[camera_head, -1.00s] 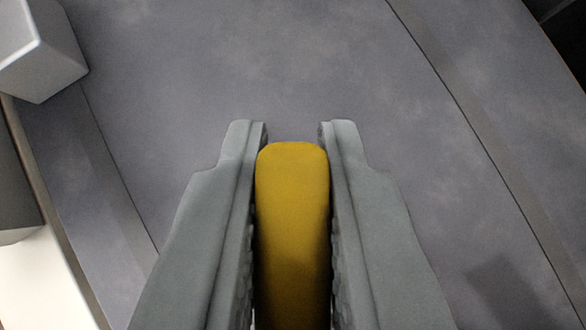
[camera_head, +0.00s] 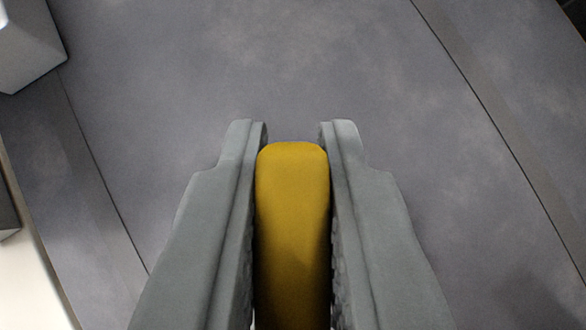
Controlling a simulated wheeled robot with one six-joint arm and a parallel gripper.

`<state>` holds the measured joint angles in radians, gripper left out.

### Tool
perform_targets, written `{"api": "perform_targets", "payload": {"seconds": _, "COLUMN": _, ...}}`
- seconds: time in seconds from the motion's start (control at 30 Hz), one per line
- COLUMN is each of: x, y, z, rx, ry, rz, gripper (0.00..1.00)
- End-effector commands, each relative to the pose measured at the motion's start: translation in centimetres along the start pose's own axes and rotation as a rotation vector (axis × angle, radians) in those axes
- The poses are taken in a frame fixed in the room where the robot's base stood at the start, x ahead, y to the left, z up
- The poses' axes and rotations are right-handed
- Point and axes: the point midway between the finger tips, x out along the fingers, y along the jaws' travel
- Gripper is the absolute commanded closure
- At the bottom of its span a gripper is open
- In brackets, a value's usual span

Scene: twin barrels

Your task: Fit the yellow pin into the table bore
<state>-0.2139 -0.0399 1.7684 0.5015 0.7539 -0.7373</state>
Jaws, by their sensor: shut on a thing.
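The yellow pin (camera_head: 292,225) is held between the two grey fingers of my gripper (camera_head: 292,140), in the lower middle of the view. Both fingers press on its sides. Its rounded end shows between the fingertips, and its near end runs out of the bottom of the picture. Beyond it lies a grey mottled surface (camera_head: 270,60); I cannot tell how far below the pin it is. No bore shows in this view.
A pale grey block (camera_head: 28,45) stands at the upper left. Darker strips with thin seams cross the grey surface at left and right. A pale area (camera_head: 25,290) lies past the edge at the lower left. The surface ahead of the fingertips is clear.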

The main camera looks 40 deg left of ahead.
Motion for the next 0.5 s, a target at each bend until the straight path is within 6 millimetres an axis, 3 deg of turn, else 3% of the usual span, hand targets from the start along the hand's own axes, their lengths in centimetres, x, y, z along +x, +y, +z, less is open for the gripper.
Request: {"api": "perform_targets", "payload": {"seconds": 0.5, "x": 0.75, "y": -0.02, "z": 0.75, "rx": 0.001, "ry": 0.0, "rz": -0.001, "gripper": 1.0}}
